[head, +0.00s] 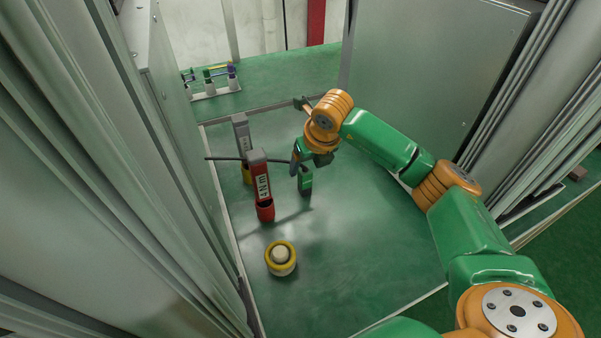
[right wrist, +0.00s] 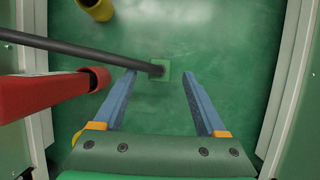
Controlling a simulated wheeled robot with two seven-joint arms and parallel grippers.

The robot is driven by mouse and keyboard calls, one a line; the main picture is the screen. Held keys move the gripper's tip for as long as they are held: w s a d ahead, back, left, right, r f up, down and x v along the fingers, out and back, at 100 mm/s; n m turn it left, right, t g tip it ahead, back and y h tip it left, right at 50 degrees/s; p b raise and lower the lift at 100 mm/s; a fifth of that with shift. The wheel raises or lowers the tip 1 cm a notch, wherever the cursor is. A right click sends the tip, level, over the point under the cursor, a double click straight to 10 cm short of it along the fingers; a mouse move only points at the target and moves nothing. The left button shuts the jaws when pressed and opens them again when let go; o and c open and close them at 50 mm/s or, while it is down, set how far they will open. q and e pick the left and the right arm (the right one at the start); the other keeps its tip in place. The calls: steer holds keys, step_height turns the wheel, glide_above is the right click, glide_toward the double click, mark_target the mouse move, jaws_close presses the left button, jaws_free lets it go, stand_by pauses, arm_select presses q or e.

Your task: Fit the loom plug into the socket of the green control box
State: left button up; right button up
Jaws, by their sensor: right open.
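My right gripper (head: 299,160) is open, with its fingers pointing down. In the right wrist view its two blue fingers (right wrist: 160,84) stand apart with nothing gripped. A small upright green block (head: 306,181) is below the fingers, and it shows between and beyond them in the right wrist view (right wrist: 163,78). A black cable (head: 228,159) runs from the left toward this block. In the right wrist view the cable (right wrist: 100,54) ends at the block's top. I cannot tell whether the block is the plug or the control box, and no socket is clear. My left gripper is not in view.
A red upright holder marked "4 N m" (head: 262,185) stands left of the gripper, close to the left finger in the wrist view. A grey-and-yellow one (head: 241,140) is behind. A yellow-white round object (head: 281,258) sits in front. Grey cabinet walls flank the green floor.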

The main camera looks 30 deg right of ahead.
mark_target(305, 171)
steer(key=x, duration=0.4)
steer(key=shift+f, duration=0.35)
steer(key=shift+s+r, duration=0.1)
jaws_close()
steer(key=shift+r, duration=0.1)
